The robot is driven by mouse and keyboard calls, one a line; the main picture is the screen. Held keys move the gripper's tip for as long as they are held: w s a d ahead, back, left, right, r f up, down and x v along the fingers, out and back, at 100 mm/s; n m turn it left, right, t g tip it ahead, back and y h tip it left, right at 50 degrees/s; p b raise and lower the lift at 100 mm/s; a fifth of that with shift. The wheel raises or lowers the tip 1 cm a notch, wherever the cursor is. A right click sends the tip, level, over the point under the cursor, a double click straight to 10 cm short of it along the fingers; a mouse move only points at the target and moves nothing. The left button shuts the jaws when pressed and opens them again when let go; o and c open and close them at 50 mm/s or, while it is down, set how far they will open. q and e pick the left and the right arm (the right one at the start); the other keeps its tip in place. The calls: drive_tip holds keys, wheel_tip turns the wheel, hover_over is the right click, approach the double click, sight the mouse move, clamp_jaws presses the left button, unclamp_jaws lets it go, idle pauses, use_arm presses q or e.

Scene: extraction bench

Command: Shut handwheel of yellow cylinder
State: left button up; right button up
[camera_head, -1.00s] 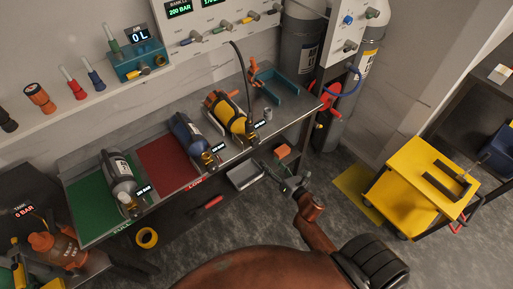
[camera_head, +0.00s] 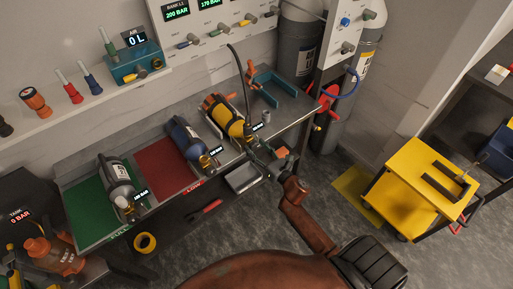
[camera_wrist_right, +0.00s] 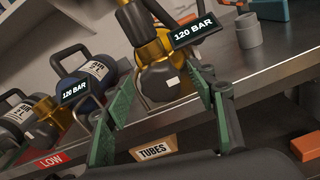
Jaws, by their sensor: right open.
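The yellow cylinder (camera_head: 228,121) lies in a cradle on the bench, its valve end toward the front edge. Its black handwheel (camera_wrist_right: 165,80) shows in the right wrist view below a gold valve (camera_wrist_right: 150,45) and a display reading 120 BAR (camera_wrist_right: 198,29). My right gripper (camera_head: 258,160) is in front of the bench edge, close to that valve. In the right wrist view its green-padded fingers (camera_wrist_right: 165,92) are spread, with the handwheel in line between their tips. I cannot tell whether they touch it. My left gripper is not in view.
A blue cylinder (camera_head: 186,131) and a grey cylinder (camera_head: 117,172) lie to the left on the bench. A black hose (camera_head: 240,73) hangs down to the yellow cylinder. A small grey cup (camera_wrist_right: 248,31) stands right of the valve. A tubes bin (camera_wrist_right: 155,147) is below the bench.

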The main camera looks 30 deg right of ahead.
drive_tip(key=shift+c, duration=0.5)
drive_tip(key=c, duration=1.1)
drive_tip(key=shift+o, duration=0.2)
